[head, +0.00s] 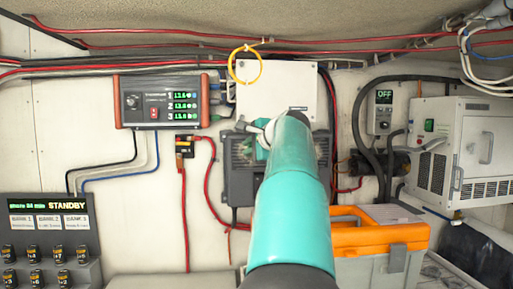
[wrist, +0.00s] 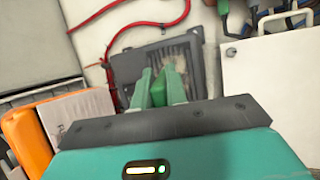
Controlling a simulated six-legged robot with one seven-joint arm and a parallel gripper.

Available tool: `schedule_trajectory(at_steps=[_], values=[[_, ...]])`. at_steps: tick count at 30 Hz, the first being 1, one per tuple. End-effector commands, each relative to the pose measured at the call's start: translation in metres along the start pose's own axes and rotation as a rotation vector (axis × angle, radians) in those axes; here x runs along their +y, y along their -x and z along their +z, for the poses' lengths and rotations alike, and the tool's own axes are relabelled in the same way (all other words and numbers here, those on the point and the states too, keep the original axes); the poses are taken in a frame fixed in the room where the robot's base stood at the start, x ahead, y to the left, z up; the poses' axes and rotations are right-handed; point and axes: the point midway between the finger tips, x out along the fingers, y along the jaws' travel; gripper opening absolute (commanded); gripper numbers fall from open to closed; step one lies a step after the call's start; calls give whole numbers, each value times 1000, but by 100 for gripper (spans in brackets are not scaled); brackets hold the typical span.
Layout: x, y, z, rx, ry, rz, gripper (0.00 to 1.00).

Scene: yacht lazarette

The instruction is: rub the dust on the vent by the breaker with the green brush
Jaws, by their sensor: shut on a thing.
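My gripper (wrist: 160,84) shows in the wrist view with its two pale green fingers closed on the green brush (wrist: 159,93). Only a little of the brush shows between the fingers; its bristles are hidden. Beyond the fingertips is the vent, a dark grey slatted unit (wrist: 126,62) with pale grey dust (wrist: 172,56) on its slats. I cannot tell whether the brush touches it. In the head view the vent (head: 240,185) is mounted on the wall, partly behind my teal arm, which hides most of the gripper. The small black breaker (head: 186,143) is left of the vent.
A white panel (head: 280,85) is above the vent, with a yellow loop (head: 244,66) hanging over it. Red cables (head: 209,170) run beside the vent. An orange-lidded toolbox (head: 375,236) stands at lower right. A battery monitor (head: 160,100) and a standby panel (head: 50,222) are at left.

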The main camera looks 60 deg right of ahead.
Motion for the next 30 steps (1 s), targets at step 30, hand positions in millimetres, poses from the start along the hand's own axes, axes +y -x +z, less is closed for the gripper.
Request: schedule_trajectory(at_steps=[30], values=[[-11,-7,28,2,0,0,0]])
